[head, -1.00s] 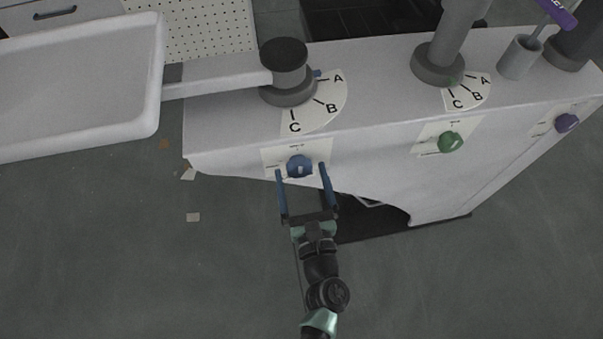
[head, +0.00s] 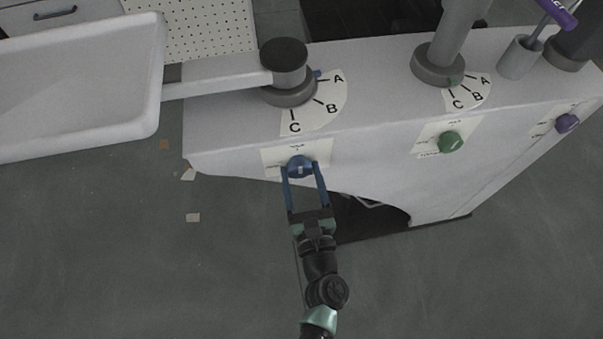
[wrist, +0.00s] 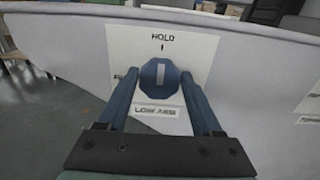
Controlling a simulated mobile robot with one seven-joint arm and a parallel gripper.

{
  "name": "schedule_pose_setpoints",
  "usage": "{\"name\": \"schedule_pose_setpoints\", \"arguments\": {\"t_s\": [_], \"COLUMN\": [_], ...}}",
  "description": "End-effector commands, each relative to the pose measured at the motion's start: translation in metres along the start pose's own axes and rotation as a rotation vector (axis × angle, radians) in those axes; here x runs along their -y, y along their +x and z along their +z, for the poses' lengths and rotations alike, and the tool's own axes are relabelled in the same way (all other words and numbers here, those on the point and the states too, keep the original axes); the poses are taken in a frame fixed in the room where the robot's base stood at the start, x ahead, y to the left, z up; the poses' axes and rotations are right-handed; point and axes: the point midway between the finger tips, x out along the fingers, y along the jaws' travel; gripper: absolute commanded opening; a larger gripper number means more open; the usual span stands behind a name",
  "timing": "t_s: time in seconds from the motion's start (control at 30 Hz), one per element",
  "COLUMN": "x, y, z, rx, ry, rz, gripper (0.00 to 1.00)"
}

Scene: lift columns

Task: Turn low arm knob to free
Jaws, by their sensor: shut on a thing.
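The low arm knob (head: 299,166) is blue and sits on a white label plate on the front face of the grey bench. In the wrist view the knob (wrist: 159,78) has a pale pointer mark standing upright, in line with the tick under "HOLD"; "LOW ARM" is printed below. My gripper (head: 302,170) is shut on the knob, one blue finger on its left side and one on its right. In the wrist view my gripper (wrist: 160,90) partly covers the plate's left lettering, which I cannot read.
A green knob (head: 450,141) and a purple knob (head: 567,123) are farther right on the same face. A white tray (head: 150,80) on an arm extends left from a short column (head: 284,62) beside an A-B-C dial (head: 328,103). The floor (head: 110,260) at left is mostly clear.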

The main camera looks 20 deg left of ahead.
Motion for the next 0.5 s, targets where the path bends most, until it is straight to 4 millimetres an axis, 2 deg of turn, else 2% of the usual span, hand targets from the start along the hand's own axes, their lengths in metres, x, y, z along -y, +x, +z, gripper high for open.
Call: {"name": "schedule_pose_setpoints", "arguments": {"t_s": [0.27,0.5], "x": [0.0001,-0.0011], "y": [-0.0005,-0.0007], "z": [-0.0022,-0.0042], "rx": [0.001,0.001], "ry": [-0.095,-0.284], "rz": [-0.001,-0.001], "gripper": [0.11,0.11]}}
